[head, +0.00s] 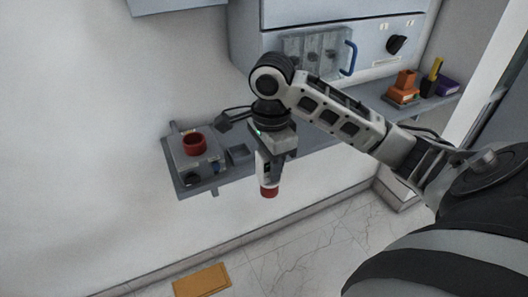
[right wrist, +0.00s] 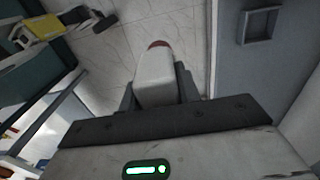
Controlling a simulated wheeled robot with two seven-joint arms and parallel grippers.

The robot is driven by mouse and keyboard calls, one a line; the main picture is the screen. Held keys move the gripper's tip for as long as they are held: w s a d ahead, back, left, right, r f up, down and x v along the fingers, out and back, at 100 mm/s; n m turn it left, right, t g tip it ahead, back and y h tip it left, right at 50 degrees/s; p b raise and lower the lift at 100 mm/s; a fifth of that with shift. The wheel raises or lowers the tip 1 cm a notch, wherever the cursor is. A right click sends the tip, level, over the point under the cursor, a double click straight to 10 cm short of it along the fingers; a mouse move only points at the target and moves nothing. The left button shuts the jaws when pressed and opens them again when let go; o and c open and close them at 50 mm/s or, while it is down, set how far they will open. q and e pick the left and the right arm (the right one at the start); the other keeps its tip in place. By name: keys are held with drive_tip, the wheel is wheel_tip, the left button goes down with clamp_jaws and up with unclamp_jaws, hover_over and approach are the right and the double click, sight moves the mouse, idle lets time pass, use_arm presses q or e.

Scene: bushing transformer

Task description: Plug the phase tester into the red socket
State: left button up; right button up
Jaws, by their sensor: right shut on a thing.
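The phase tester (right wrist: 155,78) is a white, block-like body with a red end. My right gripper (right wrist: 158,95) is shut on it. In the head view the tester's red end (head: 268,191) points down below my right gripper (head: 268,165), in front of the shelf's front edge. The red socket (head: 194,143) is a round red ring on top of a grey box, on the left end of the shelf. The tester is to the right of the socket and apart from it. My left gripper is not in view.
The grey shelf (head: 232,177) runs along the wall, with a small square tray (head: 238,153) beside the socket box. A grey cabinet with a blue handle (head: 348,58) is above. Orange (head: 404,86) and purple (head: 447,87) items stand at the right. A yellow-brown mat (head: 202,281) lies on the floor.

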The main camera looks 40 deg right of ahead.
drive_tip(key=shift+r, duration=2.05)
